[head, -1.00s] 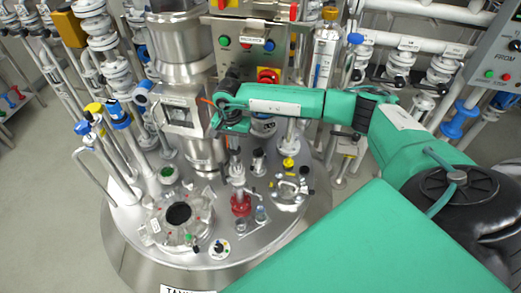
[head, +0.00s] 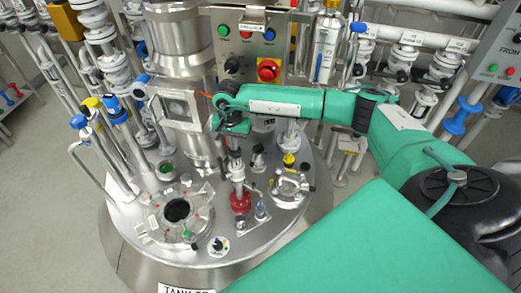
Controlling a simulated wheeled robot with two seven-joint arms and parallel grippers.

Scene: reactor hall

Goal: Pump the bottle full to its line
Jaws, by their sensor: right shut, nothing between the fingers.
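A slim grey pump (head: 237,170) stands upright on the steel tank lid, with a red base (head: 240,203). A small clear vessel (head: 261,212), perhaps the bottle, is just right of the base; its line and fill level are too small to read. My right gripper (head: 233,132) is shut and empty, pointing down at the pump's top. I cannot tell whether it touches the pump. My left gripper is not in view.
The steel tank lid (head: 215,236) carries a round port (head: 177,210) at left and a small flanged cover (head: 290,184) at right. A control box (head: 246,40) with a red knob (head: 268,70) stands behind my arm. Pipes and valves crowd both sides.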

